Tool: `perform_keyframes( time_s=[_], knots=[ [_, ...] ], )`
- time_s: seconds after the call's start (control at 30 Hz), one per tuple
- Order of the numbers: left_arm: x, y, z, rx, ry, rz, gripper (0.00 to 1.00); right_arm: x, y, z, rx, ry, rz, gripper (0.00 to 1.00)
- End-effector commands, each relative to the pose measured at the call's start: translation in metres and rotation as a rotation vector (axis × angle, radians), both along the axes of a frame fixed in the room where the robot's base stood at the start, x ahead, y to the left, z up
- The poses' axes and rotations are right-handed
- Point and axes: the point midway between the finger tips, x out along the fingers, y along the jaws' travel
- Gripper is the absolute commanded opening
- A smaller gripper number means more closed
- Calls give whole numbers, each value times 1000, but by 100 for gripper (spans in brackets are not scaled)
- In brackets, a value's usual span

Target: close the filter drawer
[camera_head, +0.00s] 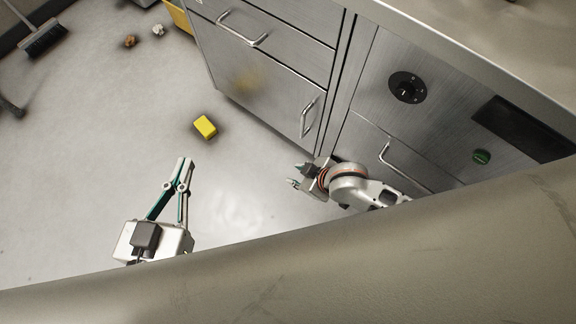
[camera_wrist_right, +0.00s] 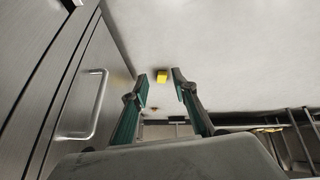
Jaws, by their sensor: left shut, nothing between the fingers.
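A steel front with a bar handle (camera_head: 402,170), below the dial on the right-hand unit, may be the filter drawer; no label shows. Its lower part is hidden behind my right arm and the beige surface in the foreground, so I cannot tell how far it stands out. My right gripper (camera_head: 297,176) is open and empty, left of that front and apart from the handle. In the right wrist view its fingers (camera_wrist_right: 161,87) are spread, with a steel front and handle (camera_wrist_right: 88,105) to the left. My left gripper (camera_head: 183,164) is shut and empty above the floor.
A steel cabinet (camera_head: 262,85) with handled fronts stands at top centre. A yellow block (camera_head: 205,127) lies on the floor; a broom (camera_head: 42,38) lies far left. Floor between is clear.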

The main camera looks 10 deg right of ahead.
Motion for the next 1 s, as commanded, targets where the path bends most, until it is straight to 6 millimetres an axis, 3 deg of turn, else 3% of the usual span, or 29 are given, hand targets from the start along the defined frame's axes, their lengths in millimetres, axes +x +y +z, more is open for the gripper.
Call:
perform_keyframes(
  time_s=[0.2, 0.4, 1.0],
  knots=[
    [2, 0, 7, 0, -13, 0, 0, 6, 17, 31, 64, -71, 6, 28],
    [2, 0, 10, 0, -16, 0, 0, 9, 23, 46, 94, -110, 7, 28],
    [2, 0, 10, 0, -17, 0, 0, 9, 25, 50, 101, -118, 8, 28]
  ],
)
